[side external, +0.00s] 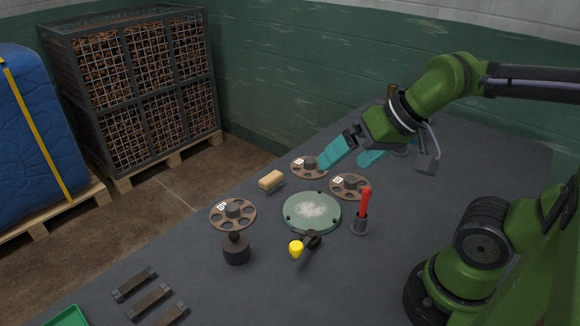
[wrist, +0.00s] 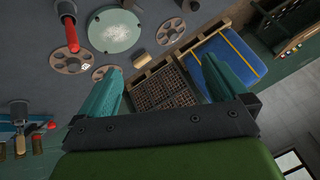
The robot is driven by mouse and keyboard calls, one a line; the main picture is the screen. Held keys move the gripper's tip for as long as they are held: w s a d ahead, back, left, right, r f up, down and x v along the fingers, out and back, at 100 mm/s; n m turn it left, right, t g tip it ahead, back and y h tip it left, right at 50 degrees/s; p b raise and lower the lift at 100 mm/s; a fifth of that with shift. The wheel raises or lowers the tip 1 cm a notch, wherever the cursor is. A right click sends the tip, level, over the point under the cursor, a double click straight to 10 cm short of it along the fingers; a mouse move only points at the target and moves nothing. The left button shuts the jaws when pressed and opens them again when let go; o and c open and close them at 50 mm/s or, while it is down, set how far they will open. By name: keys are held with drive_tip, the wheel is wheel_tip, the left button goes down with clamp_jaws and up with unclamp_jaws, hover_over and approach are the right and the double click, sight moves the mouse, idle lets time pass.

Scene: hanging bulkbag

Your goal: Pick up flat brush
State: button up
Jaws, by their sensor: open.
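My gripper (side external: 346,162) is open and empty above the grey table, its two teal fingers spread apart. In the wrist view the fingers of my gripper (wrist: 164,78) have nothing between them. A cluster of tools (wrist: 24,132) with red handles, blue parts and tan bristle-like ends shows at the left edge of the wrist view, apart from my fingers. A flat brush may be among them, but they are too small to tell. A small tan block (side external: 271,181) lies on the table left of my gripper; I cannot tell if it is a brush. It also shows in the wrist view (wrist: 171,31).
A pale green disc (side external: 312,212), spoked wheels (side external: 350,187), a red-handled tool (side external: 365,203) upright in a holder and a yellow-tipped piece (side external: 297,248) stand nearby. Dark bars (side external: 150,300) lie front left. Wire crates (side external: 135,85) stand beyond the table.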

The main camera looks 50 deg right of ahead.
drive_tip(key=w+d+f+g, duration=0.1)
drive_tip(key=w+d+g, duration=0.1)
drive_tip(key=w, duration=0.5)
drive_tip(key=w+d+f+g, duration=0.1)
drive_tip(key=w+f+g, duration=0.1)
drive_tip(key=w, duration=0.5)
drive_tip(key=n+g+h, duration=0.2)
drive_tip(key=n+g, duration=0.1)
drive_tip(key=n, duration=0.1)
hover_over(271, 177)
wheel_tip(271, 177, down, 15)
drive_tip(key=shift+s+d+r, duration=0.1)
drive_tip(key=shift+s+d, duration=0.05)
drive_tip(key=shift+w+f, duration=0.2)
drive_tip(key=shift+f, duration=2.55)
drive_tip(key=shift+c, duration=0.3)
drive_tip(key=c, duration=0.9)
